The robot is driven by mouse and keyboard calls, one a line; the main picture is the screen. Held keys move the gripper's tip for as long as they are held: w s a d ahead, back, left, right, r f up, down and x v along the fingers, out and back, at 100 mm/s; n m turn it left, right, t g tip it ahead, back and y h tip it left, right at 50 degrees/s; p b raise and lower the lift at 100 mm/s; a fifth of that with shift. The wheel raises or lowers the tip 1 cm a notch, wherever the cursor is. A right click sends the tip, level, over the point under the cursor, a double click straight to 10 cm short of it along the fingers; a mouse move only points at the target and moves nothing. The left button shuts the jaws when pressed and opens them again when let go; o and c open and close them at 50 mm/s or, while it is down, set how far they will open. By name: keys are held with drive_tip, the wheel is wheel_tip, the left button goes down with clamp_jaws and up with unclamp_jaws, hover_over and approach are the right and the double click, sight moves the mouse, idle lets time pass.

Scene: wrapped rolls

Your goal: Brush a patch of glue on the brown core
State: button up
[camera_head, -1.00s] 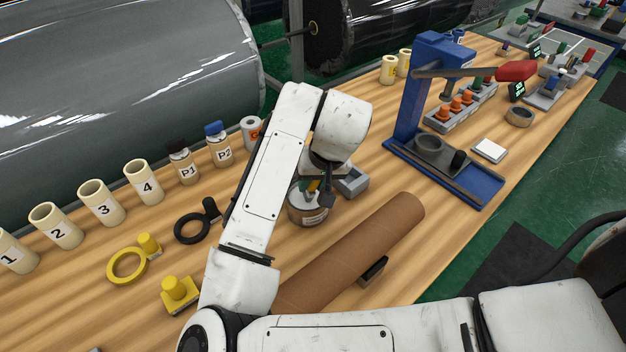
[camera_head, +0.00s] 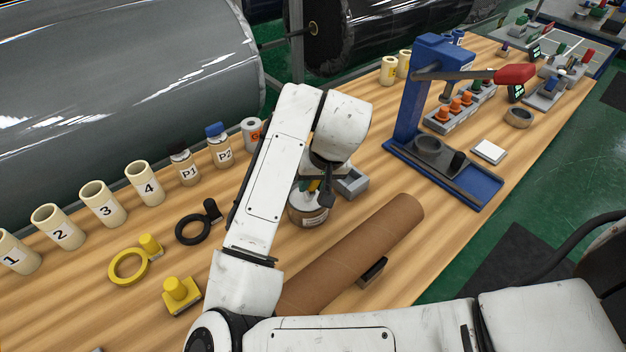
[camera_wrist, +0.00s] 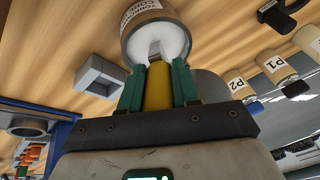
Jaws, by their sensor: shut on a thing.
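The brown core (camera_head: 352,252) lies on the wooden table at lower middle in the head view, partly hidden at its near end by my arm. The glue pot (camera_head: 309,212), a round brown container with a label, stands behind it. In the wrist view the pot (camera_wrist: 139,27) shows white glue inside. My gripper (camera_wrist: 158,88) is shut on the yellow handle of a brush (camera_wrist: 158,76), with a green finger on each side. The brush's pale end is at the pot's mouth, over or in the glue; I cannot tell how deep. In the head view my gripper (camera_head: 320,188) is above the pot.
A grey tray (camera_head: 352,184) stands right of the pot. A dark block (camera_head: 373,272) touches the core's right side. A blue press (camera_head: 440,165) stands at the right. Numbered cups (camera_head: 103,204), bottles P1 (camera_head: 185,167) and P2 (camera_head: 219,150), and yellow parts (camera_head: 129,266) stand left.

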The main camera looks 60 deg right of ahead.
drive_tip(key=shift+r+p, duration=2.5)
drive_tip(key=shift+r, duration=0.7)
